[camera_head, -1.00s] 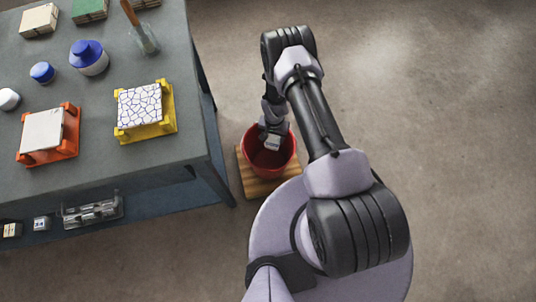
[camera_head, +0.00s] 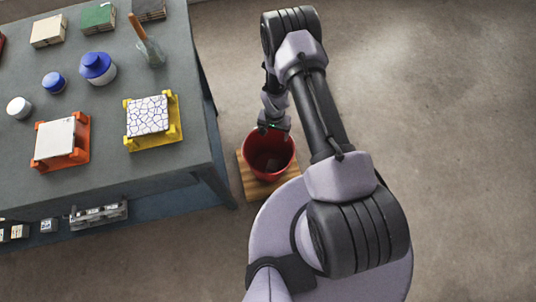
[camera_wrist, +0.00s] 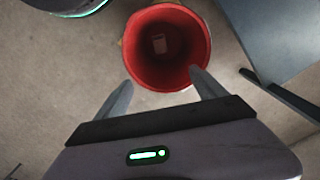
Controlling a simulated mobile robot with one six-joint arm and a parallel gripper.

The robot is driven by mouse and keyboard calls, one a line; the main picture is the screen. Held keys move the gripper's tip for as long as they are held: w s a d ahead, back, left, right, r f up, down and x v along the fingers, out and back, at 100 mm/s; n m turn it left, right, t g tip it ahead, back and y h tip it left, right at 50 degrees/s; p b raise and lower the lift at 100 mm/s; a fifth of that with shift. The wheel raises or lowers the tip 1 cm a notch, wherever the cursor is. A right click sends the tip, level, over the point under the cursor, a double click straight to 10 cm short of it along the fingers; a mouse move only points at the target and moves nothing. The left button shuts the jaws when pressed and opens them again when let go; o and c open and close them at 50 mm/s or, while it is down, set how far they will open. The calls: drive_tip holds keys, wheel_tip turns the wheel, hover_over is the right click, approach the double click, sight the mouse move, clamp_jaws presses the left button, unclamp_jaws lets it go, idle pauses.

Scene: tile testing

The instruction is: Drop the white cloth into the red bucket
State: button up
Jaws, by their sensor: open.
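The red bucket (camera_head: 285,172) stands on the floor beside the table, and it also shows in the wrist view (camera_wrist: 139,68). A small pale patch, likely the white cloth (camera_wrist: 159,43), lies on the bucket's shaded bottom; its edges are dim. In the head view the bucket's inside is too dark to make the cloth out clearly. My gripper (camera_head: 273,129) is just above the far rim of the bucket. In the wrist view its two fingers (camera_wrist: 160,80) are spread wide with nothing between them.
A wooden board (camera_head: 251,182) lies under the bucket. The grey table (camera_head: 95,175) to the left carries an orange stand (camera_head: 83,153), a yellow stand (camera_head: 173,138) with a patterned tile, and blue-lidded jars. The floor to the right is clear.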

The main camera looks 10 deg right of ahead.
wheel_tip(320, 180, up, 8)
drive_tip(key=p, duration=0.2)
drive_tip(key=shift+r, duration=0.2)
